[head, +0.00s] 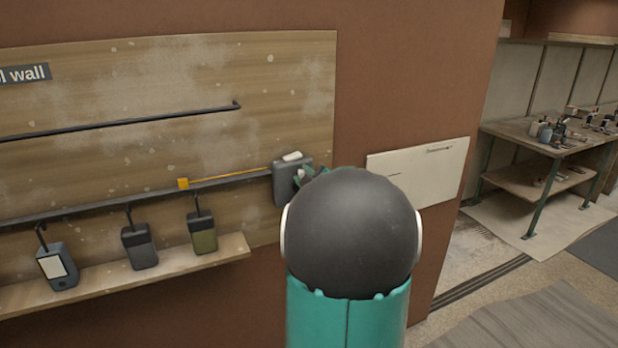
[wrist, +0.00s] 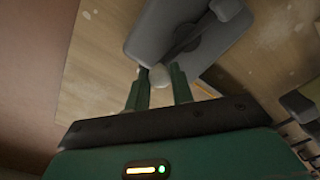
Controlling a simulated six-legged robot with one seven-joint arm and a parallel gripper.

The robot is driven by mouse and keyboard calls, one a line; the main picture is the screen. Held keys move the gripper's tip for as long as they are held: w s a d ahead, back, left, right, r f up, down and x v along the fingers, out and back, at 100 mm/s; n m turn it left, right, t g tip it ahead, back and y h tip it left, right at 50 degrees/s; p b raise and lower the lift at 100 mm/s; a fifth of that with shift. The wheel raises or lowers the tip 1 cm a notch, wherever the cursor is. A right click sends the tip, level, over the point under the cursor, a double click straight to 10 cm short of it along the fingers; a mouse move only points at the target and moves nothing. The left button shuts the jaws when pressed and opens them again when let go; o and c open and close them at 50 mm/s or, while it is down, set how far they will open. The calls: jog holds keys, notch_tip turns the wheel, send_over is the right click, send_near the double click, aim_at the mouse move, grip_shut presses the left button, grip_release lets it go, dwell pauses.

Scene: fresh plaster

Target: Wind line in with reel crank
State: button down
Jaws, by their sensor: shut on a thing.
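The reel (head: 291,183) is a dark grey box on the wooden wall board. It also fills the top of the wrist view as a grey rounded body (wrist: 150,38). A dark crank arm (wrist: 185,38) crosses its face, with a pale knob (wrist: 158,77) at its lower end. My gripper (wrist: 160,80) is shut on this knob; only its tips (head: 303,174) show past my arm in the head view. A thin orange line (head: 232,175) runs left from the reel to a yellow block (head: 183,183) at the dark rail.
Several handheld devices (head: 139,247) hang below the rail (head: 100,207), above a wooden ledge (head: 125,277). A white panel (head: 420,172) is on the wall right of the reel. A workbench (head: 550,138) with tools stands far right, with open floor before it.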

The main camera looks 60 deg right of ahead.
jog(key=shift+w+a+f+n, duration=0.35)
jog(key=shift+a+n, duration=0.3)
jog(key=shift+n, duration=1.35)
jog(key=shift+w+a+f+n, duration=0.35)
jog(key=shift+a+n, duration=0.3)
jog(key=shift+n, duration=1.35)
jog(key=shift+w+a+f+n, duration=0.35)
jog(key=shift+a+n, duration=0.3)
jog(key=shift+n, duration=1.35)
jog(key=c, duration=1.2)
grip_release()
jog(key=shift+w, duration=0.1)
jog(key=shift+r, duration=0.1)
jog(key=v, duration=1.4)
